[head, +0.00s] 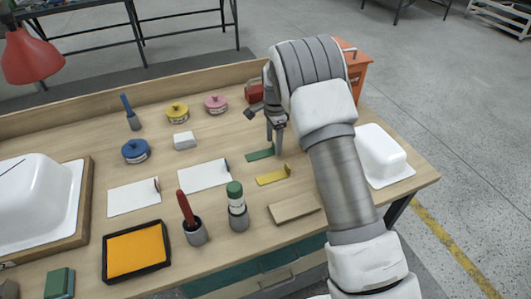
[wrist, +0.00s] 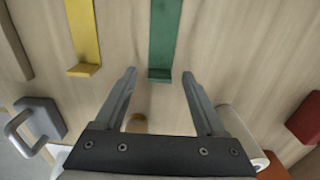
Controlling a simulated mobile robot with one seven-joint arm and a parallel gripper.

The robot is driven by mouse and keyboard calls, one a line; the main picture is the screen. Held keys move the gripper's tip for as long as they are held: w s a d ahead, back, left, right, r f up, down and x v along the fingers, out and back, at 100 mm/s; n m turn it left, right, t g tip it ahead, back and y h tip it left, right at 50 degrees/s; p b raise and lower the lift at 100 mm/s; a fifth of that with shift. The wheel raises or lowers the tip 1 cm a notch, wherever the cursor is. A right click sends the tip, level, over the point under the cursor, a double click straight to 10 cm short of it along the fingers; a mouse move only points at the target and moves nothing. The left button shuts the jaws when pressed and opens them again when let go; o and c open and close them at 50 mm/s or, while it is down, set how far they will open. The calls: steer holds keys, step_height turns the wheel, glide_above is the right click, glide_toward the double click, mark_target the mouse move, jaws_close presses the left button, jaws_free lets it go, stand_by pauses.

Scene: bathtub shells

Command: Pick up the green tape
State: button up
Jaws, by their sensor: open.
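The green tape (head: 260,154) is a flat green strip on the wooden table, just left of my gripper in the head view. It also shows in the wrist view (wrist: 164,38), with a short raised end lying between my fingertips in the picture. My gripper (wrist: 159,74) is open with nothing between its fingers, which point at the table near that end of the strip. In the head view my gripper (head: 276,143) hangs beside the strip. I cannot tell the exact height of the fingertips above the table.
A similar yellow strip (head: 272,177) lies close by, nearer the front. A red box (head: 254,92) stands behind the gripper. Round tins, including a pink one (head: 215,104), and a white block (head: 185,140) lie to the left. A white tub (head: 380,158) is right of my arm.

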steer(key=shift+f, duration=0.25)
steer(key=shift+r, duration=0.1)
jaws_close()
